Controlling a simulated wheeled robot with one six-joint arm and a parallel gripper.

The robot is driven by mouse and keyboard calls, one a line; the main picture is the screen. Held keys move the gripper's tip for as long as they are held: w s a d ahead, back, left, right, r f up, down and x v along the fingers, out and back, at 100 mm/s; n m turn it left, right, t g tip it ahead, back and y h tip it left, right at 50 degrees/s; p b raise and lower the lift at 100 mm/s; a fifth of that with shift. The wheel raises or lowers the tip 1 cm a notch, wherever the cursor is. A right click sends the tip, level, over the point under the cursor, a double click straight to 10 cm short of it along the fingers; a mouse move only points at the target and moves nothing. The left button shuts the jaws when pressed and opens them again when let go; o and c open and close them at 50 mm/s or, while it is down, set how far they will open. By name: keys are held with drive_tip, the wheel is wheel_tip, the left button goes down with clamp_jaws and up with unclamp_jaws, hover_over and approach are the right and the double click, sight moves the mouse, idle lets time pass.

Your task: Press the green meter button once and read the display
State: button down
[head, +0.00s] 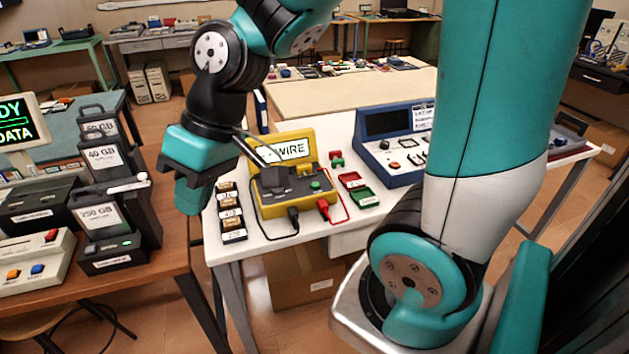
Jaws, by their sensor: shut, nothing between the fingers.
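The yellow meter (262,207) stands on the white table with its lid raised behind it. The green button (315,185) sits on the right of its dark grey panel and is uncovered. I cannot make out a numeric reading.
A black plug (293,217) and a red plug (324,210) with leads are at the meter's front. Labelled blocks (232,222) lie to its left. Red (352,181) and green (362,197) trays and a blue console (385,155) are to its right.

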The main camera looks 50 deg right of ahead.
drive_tip(key=w+d+f+m+t+p, duration=0.2)
drive_tip(key=w+d+m, duration=0.1)
drive_tip(key=w+d, duration=0.6)
drive_tip(key=m+t+h+p, duration=0.3)
drive_tip(key=m+t+h, duration=0.25)
drive_tip(key=m, duration=0.35)
hover_over(317, 183)
wheel_tip(317, 183, down, 12)
drive_tip(key=shift+f+y, duration=0.1)
drive_tip(key=shift+y, duration=0.35)
drive_tip(key=shift+f, duration=0.15)
wheel_tip(317, 183, down, 8)
drive_tip(key=b, duration=0.6)
drive_tip(key=shift+f, duration=0.25)
drive_tip(key=shift+b, duration=0.3)
drive_tip(key=shift+f+b, duration=0.4)
